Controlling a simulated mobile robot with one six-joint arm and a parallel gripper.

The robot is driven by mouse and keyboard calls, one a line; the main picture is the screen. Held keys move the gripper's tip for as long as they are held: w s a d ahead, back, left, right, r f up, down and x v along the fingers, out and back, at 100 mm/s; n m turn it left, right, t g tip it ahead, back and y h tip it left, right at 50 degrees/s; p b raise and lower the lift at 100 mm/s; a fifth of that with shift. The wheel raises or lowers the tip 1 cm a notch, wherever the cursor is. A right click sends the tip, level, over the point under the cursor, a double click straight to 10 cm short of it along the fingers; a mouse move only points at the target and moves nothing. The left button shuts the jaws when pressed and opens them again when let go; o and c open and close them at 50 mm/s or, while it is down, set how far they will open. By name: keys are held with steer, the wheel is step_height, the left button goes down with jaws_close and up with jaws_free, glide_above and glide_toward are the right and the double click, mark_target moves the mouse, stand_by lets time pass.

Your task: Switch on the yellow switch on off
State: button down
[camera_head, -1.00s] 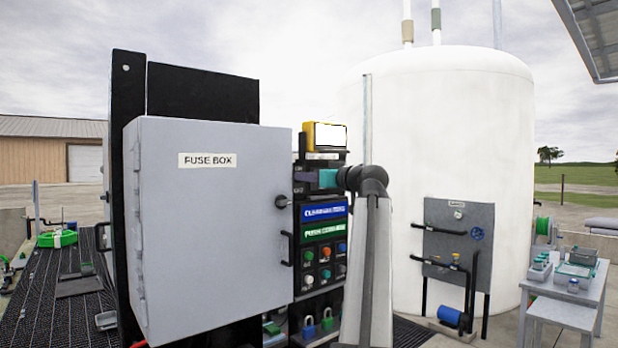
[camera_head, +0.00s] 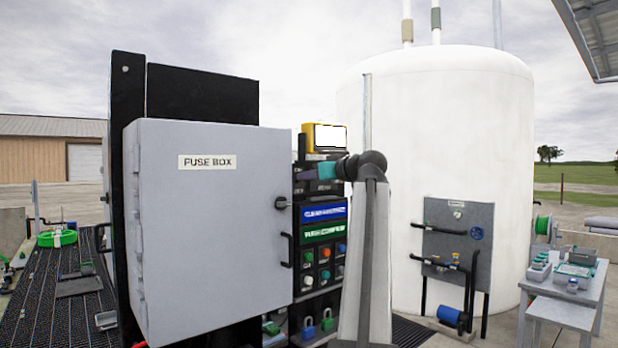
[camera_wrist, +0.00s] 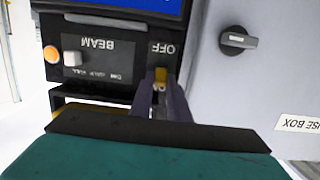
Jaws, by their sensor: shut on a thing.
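The yellow switch (camera_wrist: 160,74) is a small lever on a black panel, beside an OFF label (camera_wrist: 164,48) that reads upside down in the wrist view. My gripper (camera_wrist: 161,88) is shut on the yellow switch, with its two dark fingers on either side of it. Only the switch's tip shows, so I cannot tell its on or off position. In the head view my gripper (camera_head: 308,174) reaches in from the right to the upper control panel, below a yellow-framed screen (camera_head: 325,137). The switch itself is hidden there.
The grey fuse box (camera_head: 205,230) stands left of the panel, and its dark knob (camera_wrist: 238,40) is close to my gripper. A white toggle (camera_wrist: 72,59) and an orange button (camera_wrist: 51,54) share the switch's panel. A white tank (camera_head: 440,140) stands behind my arm.

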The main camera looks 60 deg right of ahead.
steer(key=c, duration=1.7)
jaws_free()
steer(key=shift+r, duration=0.1)
steer(key=b+v, duration=0.4)
steer(key=v, duration=0.9)
steer(key=shift+s+a, duration=0.25)
steer(key=shift+s, duration=0.05)
